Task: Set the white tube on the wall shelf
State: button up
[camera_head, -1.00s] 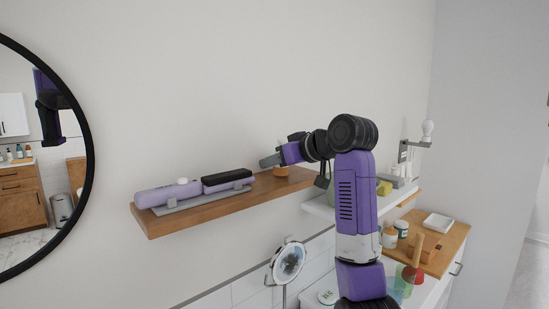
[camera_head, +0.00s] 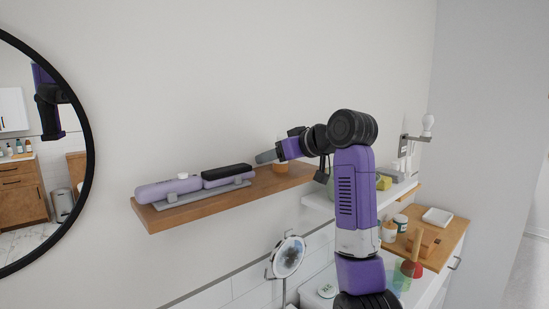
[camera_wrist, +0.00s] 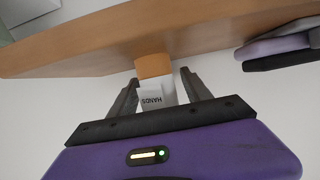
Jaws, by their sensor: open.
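The white tube (camera_wrist: 153,94) has an orange cap (camera_wrist: 153,66) and the printed word HANDS, which reads upside down in the wrist view. Its cap end meets the wooden wall shelf (camera_wrist: 75,48), so it appears to stand cap-down there. My gripper (camera_wrist: 160,78) is open, with one finger on each side of the tube. In the head view my gripper (camera_head: 268,156) is over the right part of the wall shelf (camera_head: 215,207). The orange cap (camera_head: 280,168) shows just below it, and the tube's white body is hidden by my gripper.
A lilac case with a black top (camera_head: 226,173) and a lilac cylinder (camera_head: 168,189) lie on a grey tray (camera_head: 202,196) at the shelf's left. A round mirror (camera_head: 88,150) hangs further left. A lower white shelf (camera_head: 318,200) is at the right, behind my arm.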

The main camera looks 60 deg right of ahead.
jog(key=b+v, duration=0.3)
jog(key=v, duration=0.9)
jog(key=shift+f, duration=0.1)
